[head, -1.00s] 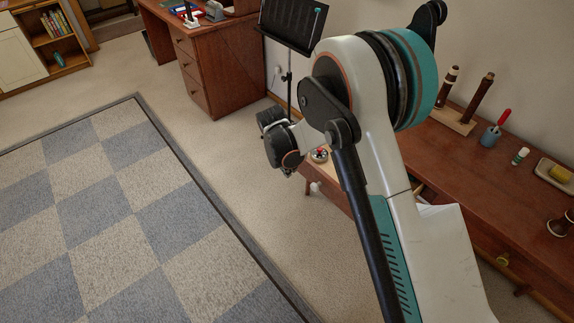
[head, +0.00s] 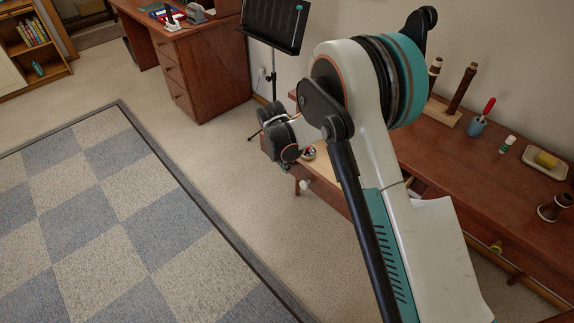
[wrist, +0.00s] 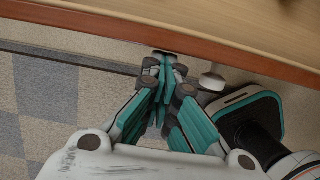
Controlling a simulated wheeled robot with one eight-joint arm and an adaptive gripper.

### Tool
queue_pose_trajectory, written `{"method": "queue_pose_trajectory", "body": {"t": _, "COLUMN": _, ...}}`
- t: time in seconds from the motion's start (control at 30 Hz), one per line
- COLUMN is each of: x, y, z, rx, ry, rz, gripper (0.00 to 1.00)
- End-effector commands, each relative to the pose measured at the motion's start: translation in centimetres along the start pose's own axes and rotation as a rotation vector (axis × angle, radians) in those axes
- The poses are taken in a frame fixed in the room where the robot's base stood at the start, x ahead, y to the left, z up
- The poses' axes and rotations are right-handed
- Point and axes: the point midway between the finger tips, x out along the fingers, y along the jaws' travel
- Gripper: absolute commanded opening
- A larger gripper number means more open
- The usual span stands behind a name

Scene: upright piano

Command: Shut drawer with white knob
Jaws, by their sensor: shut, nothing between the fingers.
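In the wrist view the drawer's red-brown front (wrist: 110,25) runs across the top, with the white knob (wrist: 212,81) just right of my fingers. My gripper (wrist: 164,58) is shut and empty, its tips close to the drawer front; I cannot tell if they touch. In the head view my arm hides the fingertips.
A small round colourful item (head: 309,153) is at the drawer. A yellow-knobbed drawer (head: 497,247) is farther right. The tabletop holds a wooden stand (head: 440,112), a blue cup (head: 477,126) and a tray (head: 545,162). A music stand (head: 272,30) is behind. The checked rug (head: 120,215) leaves free floor.

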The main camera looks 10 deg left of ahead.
Motion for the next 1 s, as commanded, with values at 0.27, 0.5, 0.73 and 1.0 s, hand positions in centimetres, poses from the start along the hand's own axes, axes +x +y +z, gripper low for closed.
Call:
{"method": "queue_pose_trajectory", "body": {"t": 0.27, "x": 1.0, "y": -0.1, "z": 4.0, "rx": 0.005, "ry": -0.001, "rz": -0.001, "gripper": 0.0}}
{"method": "queue_pose_trajectory", "body": {"t": 0.5, "x": 2.5, "y": -0.1, "z": 9.8, "rx": 0.006, "ry": 0.0, "rz": -0.001, "gripper": 0.0}}
{"method": "queue_pose_trajectory", "body": {"t": 0.73, "x": 3.8, "y": -0.1, "z": 15.1, "rx": 0.005, "ry": 0.0, "rz": 0.0, "gripper": 0.0}}
{"method": "queue_pose_trajectory", "body": {"t": 1.0, "x": 4.8, "y": -0.1, "z": 19.1, "rx": 0.002, "ry": 0.0, "rz": -0.001, "gripper": 0.0}}
